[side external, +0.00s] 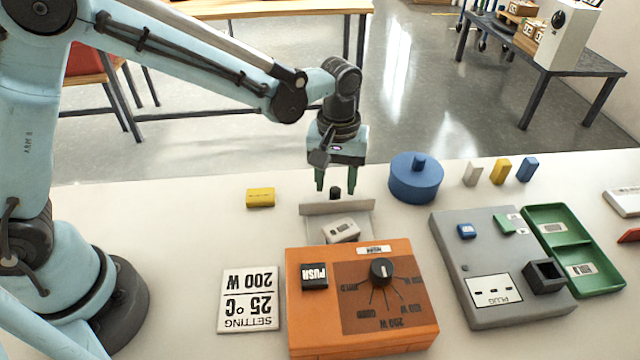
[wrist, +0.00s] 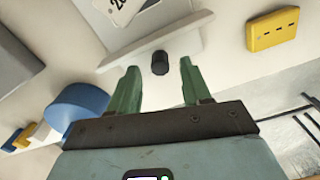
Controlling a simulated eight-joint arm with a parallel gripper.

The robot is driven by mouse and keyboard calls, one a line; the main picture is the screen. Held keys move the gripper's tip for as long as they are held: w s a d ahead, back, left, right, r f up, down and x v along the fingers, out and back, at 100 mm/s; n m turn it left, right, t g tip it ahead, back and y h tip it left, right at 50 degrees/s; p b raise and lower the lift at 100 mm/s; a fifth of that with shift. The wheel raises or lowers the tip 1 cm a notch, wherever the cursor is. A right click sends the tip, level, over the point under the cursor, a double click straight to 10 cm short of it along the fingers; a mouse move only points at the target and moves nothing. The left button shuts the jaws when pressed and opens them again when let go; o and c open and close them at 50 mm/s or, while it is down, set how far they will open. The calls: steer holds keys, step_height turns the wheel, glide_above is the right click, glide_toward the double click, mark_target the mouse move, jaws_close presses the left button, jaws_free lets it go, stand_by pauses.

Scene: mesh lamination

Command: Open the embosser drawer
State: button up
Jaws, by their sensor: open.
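The orange embosser (side external: 361,320) sits at the table's front, with a PUSH button and a black dial on top. Its pale grey drawer (side external: 312,229) projects from the far side, with a stretch of tray showing and a light grey labelled block (side external: 342,230) in it. The drawer's upright front panel (wrist: 165,42) carries a small black knob (wrist: 160,62). My gripper (side external: 336,187) is open, pointing down at the drawer's far side. In the wrist view its green fingertips (wrist: 160,72) lie either side of the knob, with gaps showing; I cannot tell their exact depth.
A yellow block (side external: 260,197) lies left of the drawer. A blue round container (side external: 416,178) stands close on the right. A grey plug panel (side external: 498,270) and a green tray (side external: 572,250) are farther right. A setting card (side external: 249,299) lies left of the embosser.

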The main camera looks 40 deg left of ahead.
step_height(320, 180, up, 10)
stand_by(0.4)
steer(key=shift+a, duration=0.1)
steer(key=s+a+m+t, duration=0.6)
steer(key=s+a+t, duration=0.1)
steer(key=s+a, duration=0.5)
steer(key=shift+s+a+r, duration=0.15)
steer(key=shift+a, duration=0.75)
